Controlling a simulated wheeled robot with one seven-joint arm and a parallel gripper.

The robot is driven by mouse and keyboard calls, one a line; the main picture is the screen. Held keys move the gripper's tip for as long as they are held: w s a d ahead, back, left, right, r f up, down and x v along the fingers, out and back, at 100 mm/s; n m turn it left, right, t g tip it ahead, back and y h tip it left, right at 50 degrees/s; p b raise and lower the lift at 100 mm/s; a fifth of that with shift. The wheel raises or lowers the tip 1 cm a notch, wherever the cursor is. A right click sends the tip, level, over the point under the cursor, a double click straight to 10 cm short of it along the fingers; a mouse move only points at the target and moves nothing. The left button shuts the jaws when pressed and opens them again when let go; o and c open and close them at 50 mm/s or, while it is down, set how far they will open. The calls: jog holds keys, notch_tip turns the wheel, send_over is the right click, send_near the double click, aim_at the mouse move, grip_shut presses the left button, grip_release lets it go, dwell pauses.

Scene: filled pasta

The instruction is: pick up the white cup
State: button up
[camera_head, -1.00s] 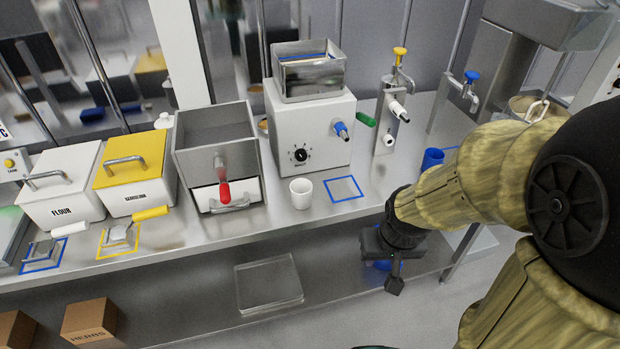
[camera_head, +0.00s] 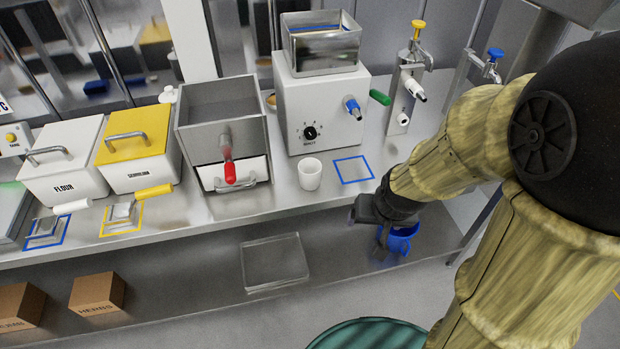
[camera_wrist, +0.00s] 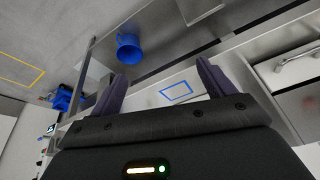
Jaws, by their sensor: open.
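The white cup (camera_head: 310,174) stands upright on the steel counter, in front of the white machine with the dial and just left of a blue square outline (camera_head: 353,169). I cannot make the cup out in the wrist view. My gripper (camera_head: 384,246) hangs at the counter's front edge, right of and nearer than the cup, and well apart from it. In the wrist view my gripper (camera_wrist: 160,87) has its two dark fingers spread, with nothing between the tips.
A blue mug (camera_head: 402,240) shows just behind my gripper, and also beyond the fingers in the wrist view (camera_wrist: 128,50). A steel bin with a red-handled drawer (camera_head: 222,140) stands left of the cup. The white machine (camera_head: 322,110) stands behind it. The counter in front is clear.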

aim_at(309, 180)
jog(key=w+a+f+m+t+h+b, duration=0.1)
jog(key=w+a+f+m+t+b, duration=0.1)
jog(key=w+a+f+t+b, duration=0.7)
jog(key=s+a+f+n+t+h, duration=0.1)
jog(key=s+a+t, duration=0.2)
jog(key=a, duration=0.4)
jog(key=shift+a+f+t+h, duration=0.2)
jog(key=shift+a+t+h, duration=0.1)
jog(key=shift+t, duration=0.6)
jog(key=w, duration=0.4)
jog(key=w+d+p, duration=0.1)
jog(key=w, duration=0.3)
jog(key=w+p, duration=0.1)
jog(key=w, duration=0.3)
jog(key=shift+d, duration=0.25)
jog(key=shift+w, duration=0.1)
